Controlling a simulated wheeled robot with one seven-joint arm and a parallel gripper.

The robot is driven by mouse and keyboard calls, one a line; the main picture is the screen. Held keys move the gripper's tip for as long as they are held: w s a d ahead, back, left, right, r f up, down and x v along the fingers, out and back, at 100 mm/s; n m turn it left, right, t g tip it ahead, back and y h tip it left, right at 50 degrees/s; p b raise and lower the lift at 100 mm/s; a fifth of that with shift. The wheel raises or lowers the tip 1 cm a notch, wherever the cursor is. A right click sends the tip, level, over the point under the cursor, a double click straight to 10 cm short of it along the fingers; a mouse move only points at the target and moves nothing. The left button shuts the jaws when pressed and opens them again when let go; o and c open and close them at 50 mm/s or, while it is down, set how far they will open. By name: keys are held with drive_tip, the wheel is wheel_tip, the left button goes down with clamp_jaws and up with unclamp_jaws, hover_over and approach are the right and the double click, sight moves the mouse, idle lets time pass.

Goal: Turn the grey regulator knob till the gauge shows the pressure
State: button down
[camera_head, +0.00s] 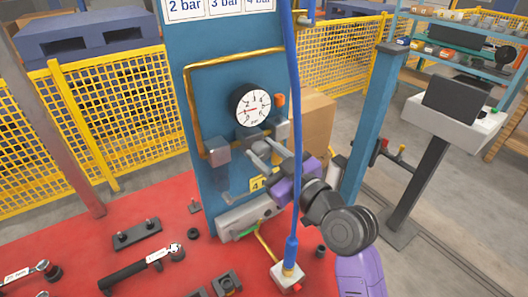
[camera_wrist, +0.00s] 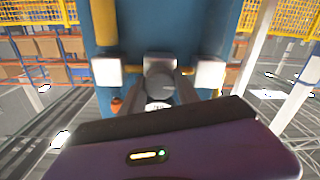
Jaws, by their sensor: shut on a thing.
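The round white pressure gauge (camera_head: 250,106) with a black rim is on the blue panel (camera_head: 212,107). Its needle looks red and points roughly left, but the digits are too small to read surely. The grey regulator knob (camera_wrist: 159,84) is between the two fingers of my gripper (camera_wrist: 160,92) in the wrist view. In the head view my gripper (camera_head: 262,148) reaches the regulator just below the gauge from the right, shut on the knob. The fingers and wrist partly hide the knob there.
Cards reading 2, 3 and 4 bar (camera_head: 222,7) hang above. A blue hose (camera_head: 296,120) runs down close beside my wrist. Grey blocks (camera_head: 217,151) flank the regulator. The red surface (camera_head: 75,255) holds a torque wrench (camera_head: 140,268) and fittings. Yellow mesh fencing (camera_head: 85,110) stands behind.

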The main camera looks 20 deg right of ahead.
drive_tip(key=m, duration=0.4)
drive_tip(key=shift+m+p, duration=0.7)
drive_tip(key=shift+m, duration=1.4)
drive_tip(key=c, duration=0.9)
unclamp_jaws()
